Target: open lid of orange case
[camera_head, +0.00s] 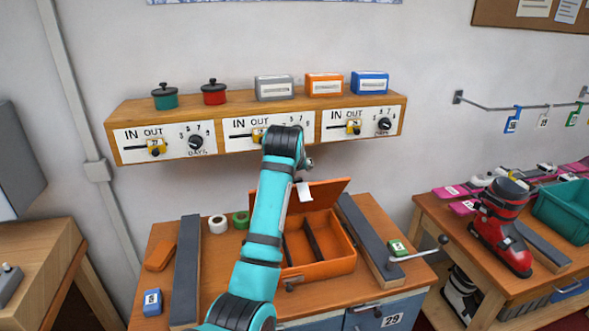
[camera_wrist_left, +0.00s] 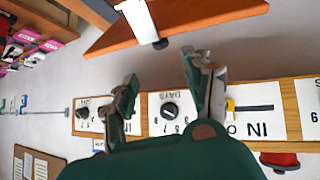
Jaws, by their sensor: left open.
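The orange case (camera_head: 318,268) sits on the middle bench, and its inside with dark dividers shows. Its lid (camera_head: 325,192) stands raised and tilted at the back of the case; it also shows along the top of the left wrist view (camera_wrist_left: 190,22). A white tag (camera_head: 305,191) hangs at the lid's edge. My left gripper (camera_head: 307,163) is above the lid near the wall panel, mostly hidden by its own arm. In the left wrist view its two fingers (camera_wrist_left: 163,85) are spread and empty, apart from the lid. My arm covers the case's left part.
The wall shelf with IN/OUT panels (camera_head: 222,138) is close behind my gripper. Dark rails (camera_head: 187,270) flank the case. White and green tape rolls (camera_head: 218,223) lie behind it, and a crank handle (camera_head: 420,255) is at the right. A ski boot (camera_head: 503,225) stands on the right bench.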

